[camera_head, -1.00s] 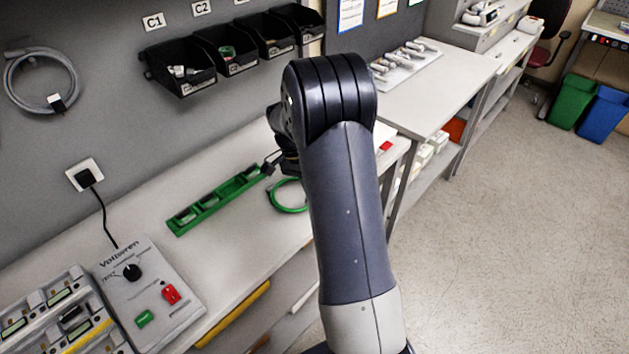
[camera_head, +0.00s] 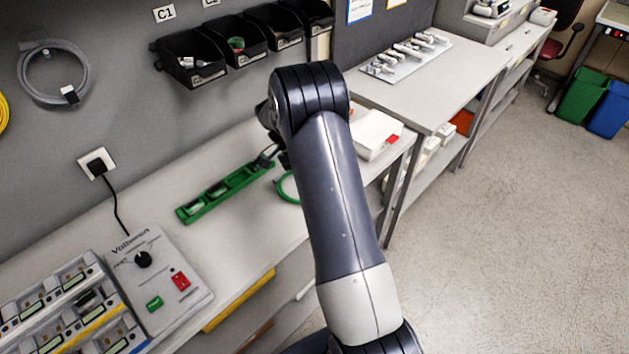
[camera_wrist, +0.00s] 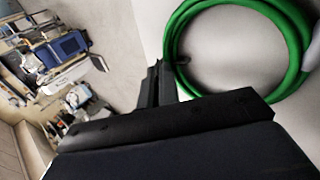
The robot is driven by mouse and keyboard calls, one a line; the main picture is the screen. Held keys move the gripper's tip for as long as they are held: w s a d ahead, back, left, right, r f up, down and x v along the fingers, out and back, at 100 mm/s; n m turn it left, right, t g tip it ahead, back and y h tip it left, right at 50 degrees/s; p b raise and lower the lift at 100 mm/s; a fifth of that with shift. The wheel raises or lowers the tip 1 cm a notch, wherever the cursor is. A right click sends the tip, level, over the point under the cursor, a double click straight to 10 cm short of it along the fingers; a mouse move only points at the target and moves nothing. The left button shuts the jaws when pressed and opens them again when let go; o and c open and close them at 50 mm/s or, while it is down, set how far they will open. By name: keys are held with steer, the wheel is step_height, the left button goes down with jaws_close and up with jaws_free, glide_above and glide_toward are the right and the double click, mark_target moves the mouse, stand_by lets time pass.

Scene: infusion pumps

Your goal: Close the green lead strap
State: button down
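The green lead (camera_head: 287,187) lies coiled on the bench beside the right end of a green tray, partly hidden behind my arm. In the wrist view the coil of the green lead (camera_wrist: 293,62) fills the upper right. A small dark piece (camera_wrist: 184,61) shows at the coil's left inner edge; I cannot tell if it is the strap or whether it is open. My gripper (camera_wrist: 160,82) has its black fingers close together at the left side of the coil. Whether they touch the lead is unclear. In the head view my gripper (camera_head: 266,154) is small and mostly hidden.
The green tray (camera_head: 225,192) lies left of the coil. A grey test box (camera_head: 160,280) and several pump modules (camera_head: 70,305) stand at the front left. A white box (camera_head: 377,133) with a red label is right of my arm. Black bins (camera_head: 190,65) hang on the wall.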

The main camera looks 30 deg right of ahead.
steer(key=c, duration=2.1)
jaws_free()
steer(key=shift+c, duration=0.2)
steer(key=o, duration=0.5)
steer(key=b+v, duration=0.1)
steer(key=v, duration=0.9)
steer(key=shift+w+r+b, duration=0.25)
steer(key=shift+r+b, duration=0.05)
steer(key=shift+a, duration=0.1)
